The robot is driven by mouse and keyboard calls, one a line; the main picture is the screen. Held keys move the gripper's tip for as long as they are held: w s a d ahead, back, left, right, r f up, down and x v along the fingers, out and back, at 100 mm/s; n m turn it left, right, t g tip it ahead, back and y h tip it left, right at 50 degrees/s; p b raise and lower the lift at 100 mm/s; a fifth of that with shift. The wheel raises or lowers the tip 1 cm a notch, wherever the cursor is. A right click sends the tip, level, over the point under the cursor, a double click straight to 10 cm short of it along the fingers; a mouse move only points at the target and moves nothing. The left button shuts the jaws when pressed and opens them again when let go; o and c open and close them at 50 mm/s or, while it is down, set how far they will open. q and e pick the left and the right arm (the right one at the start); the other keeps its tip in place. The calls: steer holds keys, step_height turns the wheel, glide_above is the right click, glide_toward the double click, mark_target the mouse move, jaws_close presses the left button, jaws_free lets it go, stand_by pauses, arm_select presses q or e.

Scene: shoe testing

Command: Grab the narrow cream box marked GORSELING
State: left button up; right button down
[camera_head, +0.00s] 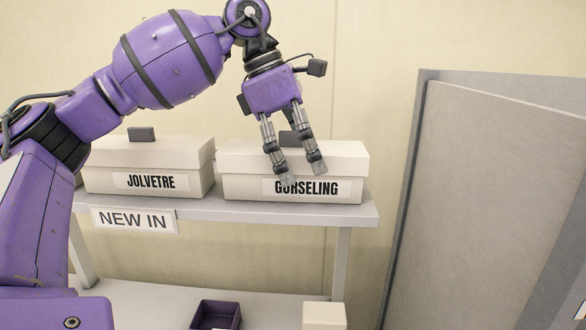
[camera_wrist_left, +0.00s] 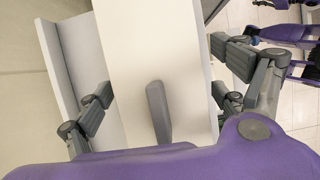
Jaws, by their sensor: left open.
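The cream box marked GORSELING (camera_head: 345,188) sits on the right part of the upper shelf, its lid on and a dark grey handle (camera_head: 288,138) on top. My left gripper (camera_head: 304,178) is open, pointing down in front of the box in the head view, its fingertips overlapping the label's upper edge. In the left wrist view the box lid (camera_wrist_left: 180,60) with its grey handle (camera_wrist_left: 158,112) lies between the two spread fingers (camera_wrist_left: 160,118). I cannot tell whether the fingers touch the box. My right gripper is not clearly in view.
A similar cream box marked JOLVETRE (camera_head: 190,183) stands to the left on the same shelf (camera_head: 300,208). A NEW IN sign (camera_head: 133,220) hangs on the shelf front. Below are a dark purple open box (camera_head: 216,315) and a cream block (camera_head: 324,316). A grey panel (camera_head: 490,190) stands at right.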

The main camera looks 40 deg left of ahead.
arm_select(q)
steer(key=c, duration=1.5)
steer(key=shift+r, duration=0.15)
